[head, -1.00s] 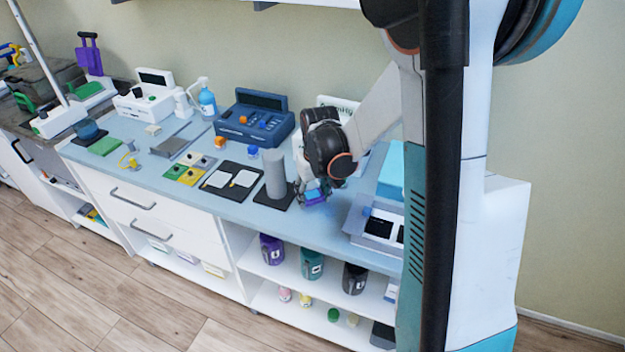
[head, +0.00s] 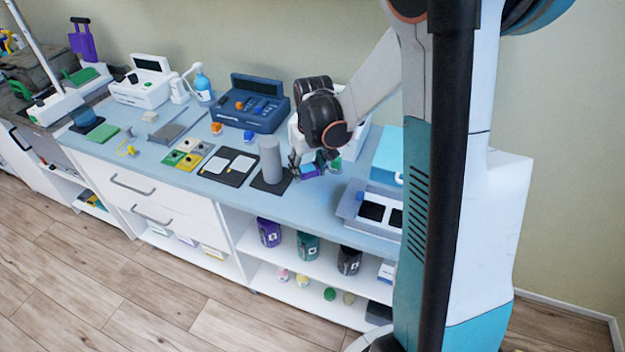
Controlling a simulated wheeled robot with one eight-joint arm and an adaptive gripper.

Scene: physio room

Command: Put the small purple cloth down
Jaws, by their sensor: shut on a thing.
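The small purple cloth (head: 309,173) shows as a small purple patch at the tip of my gripper (head: 308,167), over the blue counter top (head: 313,203). My gripper is shut on the cloth and points down, just right of the grey upright cylinder (head: 270,158). The fingers hide part of the cloth. At this size I cannot tell whether the cloth touches the counter.
The grey cylinder stands on a dark mat close to my gripper's left. A green cup (head: 335,166) is close on the right. A blue device (head: 252,105) stands behind to the left, a grey tray unit (head: 372,212) at right. Counter in front is clear.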

